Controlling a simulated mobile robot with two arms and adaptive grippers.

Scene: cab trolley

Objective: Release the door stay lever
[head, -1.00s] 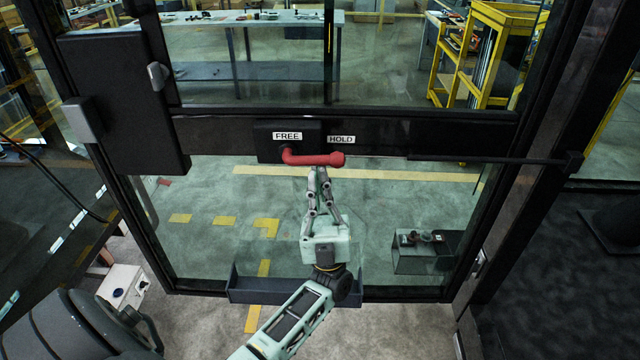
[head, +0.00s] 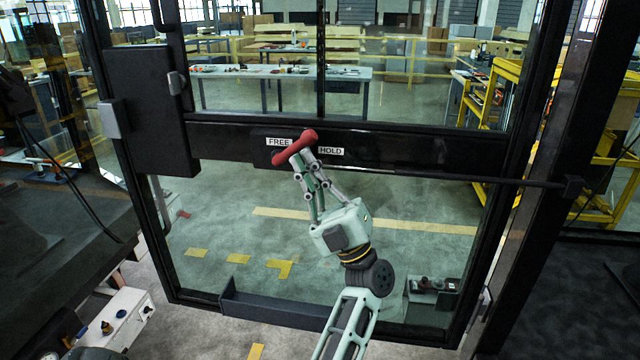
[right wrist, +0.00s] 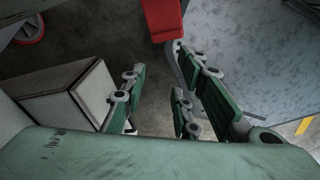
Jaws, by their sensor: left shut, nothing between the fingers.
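The red door stay lever (head: 296,147) is on a black bar across the glass door, in the head view. It slants up to the right from its pivot, between the FREE label (head: 278,142) and the HOLD label (head: 331,150). My left gripper (head: 301,162) is shut with nothing in it. Its fingertips are at the lever's underside and look to be touching it, though the contact is hard to make out. My right gripper (right wrist: 158,88) shows only in the right wrist view, open and empty, with its fingers apart.
A dark box (head: 150,110) with a grey handle is at the door's left. A thin rod (head: 480,179) runs right from the bar to the frame. A white box (head: 118,318) stands lower left. A red block (right wrist: 162,18) is beyond the right fingers in the right wrist view.

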